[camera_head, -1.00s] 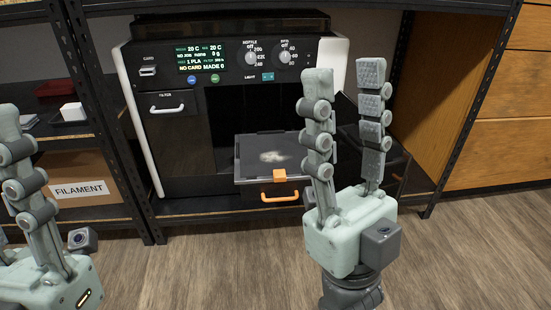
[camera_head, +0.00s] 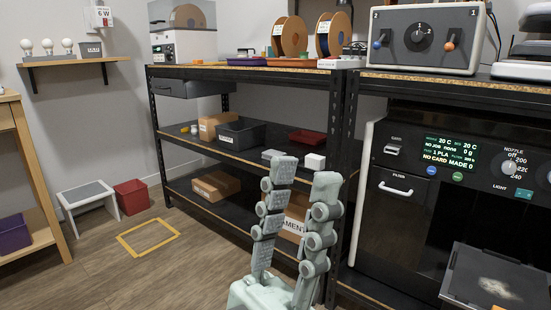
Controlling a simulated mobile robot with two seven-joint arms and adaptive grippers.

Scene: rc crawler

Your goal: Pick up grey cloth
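I cannot make out a grey cloth for certain. A small pale grey item (camera_head: 271,154) lies on the middle shelf of the black rack, just behind a fingertip of my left gripper, and I cannot tell if it is cloth. My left gripper (camera_head: 305,175) points up in the lower middle, its two fingers apart with nothing between them. It stands in front of the rack and hides part of the lower shelf and a labelled cardboard box. My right gripper is out of view.
A stool (camera_head: 88,192) and red bin (camera_head: 132,197) stand at left. Floor between is clear.

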